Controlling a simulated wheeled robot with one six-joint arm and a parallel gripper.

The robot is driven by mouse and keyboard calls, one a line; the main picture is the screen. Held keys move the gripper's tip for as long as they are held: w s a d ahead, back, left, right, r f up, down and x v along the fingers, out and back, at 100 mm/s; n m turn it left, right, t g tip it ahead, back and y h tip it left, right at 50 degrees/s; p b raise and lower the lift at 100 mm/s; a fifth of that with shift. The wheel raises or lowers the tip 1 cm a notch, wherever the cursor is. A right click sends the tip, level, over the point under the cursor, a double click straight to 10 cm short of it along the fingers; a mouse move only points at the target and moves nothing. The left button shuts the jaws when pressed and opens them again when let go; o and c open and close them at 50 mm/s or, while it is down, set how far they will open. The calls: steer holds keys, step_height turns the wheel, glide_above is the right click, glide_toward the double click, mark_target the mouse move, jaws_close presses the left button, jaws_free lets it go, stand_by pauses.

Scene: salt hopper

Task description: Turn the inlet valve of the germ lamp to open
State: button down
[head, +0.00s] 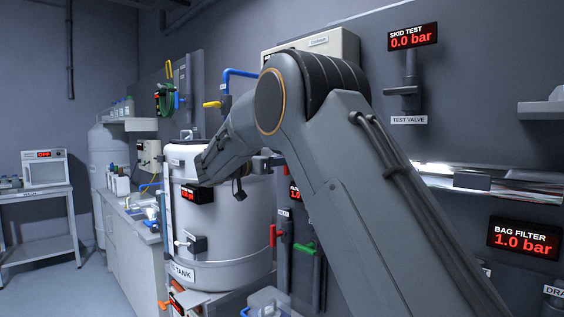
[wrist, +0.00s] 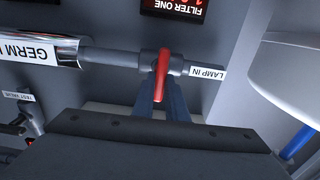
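In the wrist view, the inlet valve's red handle (wrist: 161,75) sits on a grey pipe beside the "LAMP IN" label (wrist: 207,73). The handle lies across the pipe. The shiny germ lamp housing (wrist: 68,50) is at the left end of that pipe, with its "GERM" label partly cut off. My gripper (wrist: 162,88) has its two blue-grey fingers close together, one on each side of the handle, and looks shut on it. In the head view my arm hides the inlet valve and the fingertips. A shiny tube (head: 510,187), which may be the lamp, shows on the right.
The white tank (head: 225,245) stands just left of and behind my arm. Red (head: 273,236) and green (head: 304,247) valve handles sit on pipes below the arm. The test valve (head: 404,91) is on the wall, upper right. Free floor (head: 60,290) lies at the left.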

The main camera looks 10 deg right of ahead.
steer(key=shift+f+n+b, duration=0.1)
steer(key=shift+n+b, duration=0.3)
steer(key=shift+b, duration=0.45)
steer(key=n+b, duration=0.3)
steer(key=n, duration=0.2)
steer(key=n+b, duration=0.3)
steer(key=n, duration=0.3)
steer(key=n+b, duration=0.3)
steer(key=n, duration=0.2)
steer(key=shift+w+a+f+n, duration=0.25)
steer(key=shift+w+f+n, duration=0.05)
steer(key=shift+w, duration=0.05)
steer(key=c, duration=1.8)
jaws_free()
steer(key=shift+o, duration=0.2)
